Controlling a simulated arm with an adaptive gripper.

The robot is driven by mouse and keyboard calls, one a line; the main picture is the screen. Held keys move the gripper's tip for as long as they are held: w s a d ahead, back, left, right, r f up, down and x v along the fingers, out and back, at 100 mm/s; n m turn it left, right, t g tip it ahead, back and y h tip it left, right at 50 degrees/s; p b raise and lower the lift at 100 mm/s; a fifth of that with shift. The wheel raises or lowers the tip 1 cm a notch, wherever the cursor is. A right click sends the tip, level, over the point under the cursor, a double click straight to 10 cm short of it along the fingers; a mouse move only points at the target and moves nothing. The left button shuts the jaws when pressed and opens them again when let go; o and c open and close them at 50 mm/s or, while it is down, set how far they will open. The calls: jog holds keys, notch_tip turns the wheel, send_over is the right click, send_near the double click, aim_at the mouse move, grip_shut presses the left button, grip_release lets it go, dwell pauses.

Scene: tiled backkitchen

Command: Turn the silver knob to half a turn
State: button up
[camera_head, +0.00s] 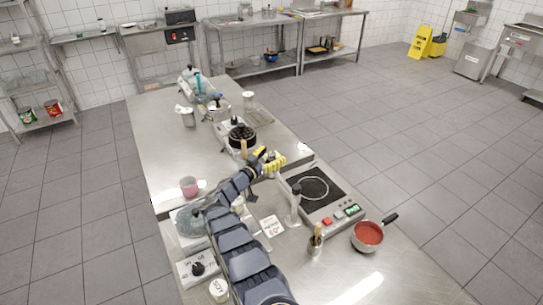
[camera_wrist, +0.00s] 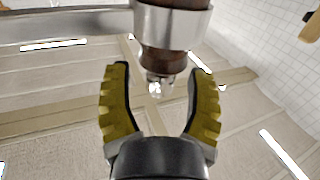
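My gripper (camera_head: 268,157) has yellow ridged fingers and is over the middle of the steel table in the head view. In the wrist view my gripper (camera_wrist: 158,78) is open, its fingers well apart. A dark brown cylinder with a silver collar (camera_wrist: 171,25) shows beyond and between the fingertips, with a small shiny tip; I cannot tell what it is or how far off. No knob is clearly silver. A dark knob (camera_head: 198,268) sits on a pale labelled panel at the table's near left, away from my gripper.
An induction hob (camera_head: 316,187) and a pan of red sauce (camera_head: 369,234) are right of my arm. A dark pot (camera_head: 241,134) stands beyond my gripper. The table's far left part (camera_head: 155,125) is clear.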

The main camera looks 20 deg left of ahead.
dwell(0.3)
jog(key=v, duration=0.7)
jog(key=shift+s, duration=0.25)
